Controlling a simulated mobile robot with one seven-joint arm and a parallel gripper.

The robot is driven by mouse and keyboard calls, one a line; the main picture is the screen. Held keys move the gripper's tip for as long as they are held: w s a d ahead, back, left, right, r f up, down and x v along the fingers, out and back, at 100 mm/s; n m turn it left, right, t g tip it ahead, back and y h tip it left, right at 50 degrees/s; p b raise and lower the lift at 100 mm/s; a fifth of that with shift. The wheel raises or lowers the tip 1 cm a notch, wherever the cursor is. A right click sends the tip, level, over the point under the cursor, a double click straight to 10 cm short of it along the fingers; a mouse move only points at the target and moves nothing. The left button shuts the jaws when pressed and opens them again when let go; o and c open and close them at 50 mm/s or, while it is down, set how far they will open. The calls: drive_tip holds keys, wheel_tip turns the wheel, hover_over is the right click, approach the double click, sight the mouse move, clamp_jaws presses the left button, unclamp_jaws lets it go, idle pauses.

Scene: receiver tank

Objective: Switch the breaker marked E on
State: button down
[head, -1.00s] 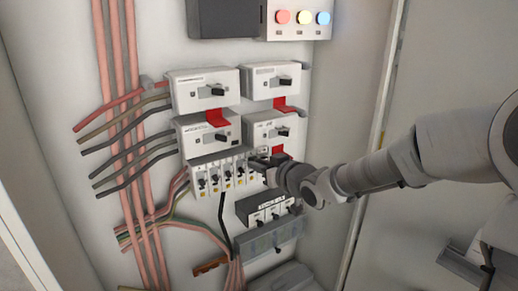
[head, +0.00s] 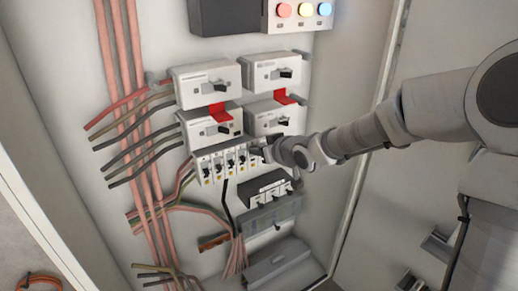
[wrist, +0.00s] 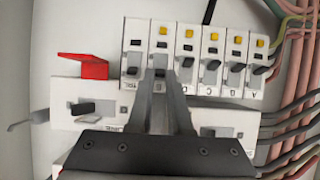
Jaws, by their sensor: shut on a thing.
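A row of small white breakers with black toggles (wrist: 212,66) fills the top of the wrist view, which sees the panel upside down. The letter A shows on the rightmost breaker (wrist: 254,97), and C is near the middle. Counting from A, the fifth breaker (wrist: 162,42) would be E; its own letter is mostly hidden by my fingers. My gripper (wrist: 160,78) is shut on that breaker's toggle, which the fingertips hide. In the head view the breaker row (head: 222,166) is mid-panel, with my gripper (head: 262,152) at its right end.
Larger breakers (head: 207,85) with red flaps sit above the row. In the wrist view a red flap (wrist: 82,66) stands close left of my fingers. A dark terminal box (head: 262,190) is below; cables (head: 128,125) run at left.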

drive_tip(key=c, duration=1.1)
unclamp_jaws()
drive_tip(key=p+v, duration=0.6)
drive_tip(key=v, duration=1.1)
drive_tip(key=shift+s+r, duration=0.1)
drive_tip(key=shift+s, duration=0.05)
drive_tip(key=shift+d, duration=0.1)
